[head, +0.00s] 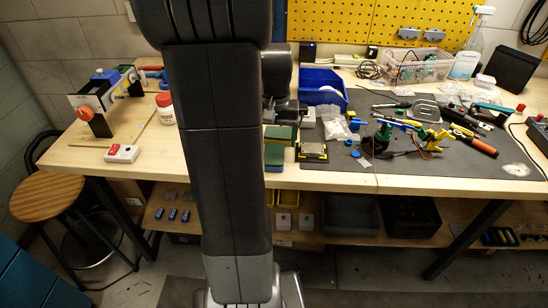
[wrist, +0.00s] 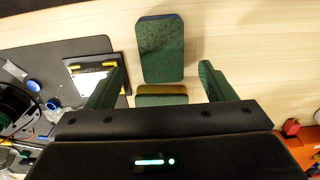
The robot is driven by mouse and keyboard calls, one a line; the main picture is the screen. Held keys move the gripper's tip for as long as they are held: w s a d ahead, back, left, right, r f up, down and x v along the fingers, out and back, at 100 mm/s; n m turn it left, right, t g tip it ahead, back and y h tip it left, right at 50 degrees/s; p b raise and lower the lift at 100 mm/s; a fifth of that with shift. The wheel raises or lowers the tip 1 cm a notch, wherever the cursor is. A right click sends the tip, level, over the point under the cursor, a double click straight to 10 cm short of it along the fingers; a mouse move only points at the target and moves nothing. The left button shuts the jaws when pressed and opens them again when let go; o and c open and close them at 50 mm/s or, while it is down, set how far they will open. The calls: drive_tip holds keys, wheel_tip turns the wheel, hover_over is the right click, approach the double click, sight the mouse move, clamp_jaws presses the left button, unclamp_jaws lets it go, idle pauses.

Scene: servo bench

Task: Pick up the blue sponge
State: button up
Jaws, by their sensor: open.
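The blue sponge (wrist: 161,50) has a dark green top and shows a thin blue edge in the wrist view. In the head view the blue sponge (head: 274,156) lies flat near the bench's front edge, just right of my arm. A second sponge, green on yellow (wrist: 162,97), lies right behind it; it also shows in the head view (head: 281,133). My gripper (wrist: 161,68) is open and empty, its fingers spread either side of the sponges, nearer the green-and-yellow one. My gripper's body hides part of that one. In the head view my arm hides much of the gripper.
A small metal-plated device with yellow clips (head: 312,150) lies right of the sponges, on the dark mat's (head: 440,166) left edge. A blue bin (head: 323,85) stands behind. Tools and cables clutter the mat. A white box with a red top (head: 122,153) lies at left.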

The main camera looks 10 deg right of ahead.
sight(274, 154)
drive_tip(key=f, duration=0.5)
drive_tip(key=shift+s+a+f, duration=0.1)
drive_tip(key=shift+s+a, duration=0.1)
drive_tip(key=shift+s, duration=0.05)
drive_tip(key=shift+c, duration=0.5)
drive_tip(key=c, duration=1)
wheel_tip(274, 154, up, 10)
drive_tip(key=shift+r, duration=0.1)
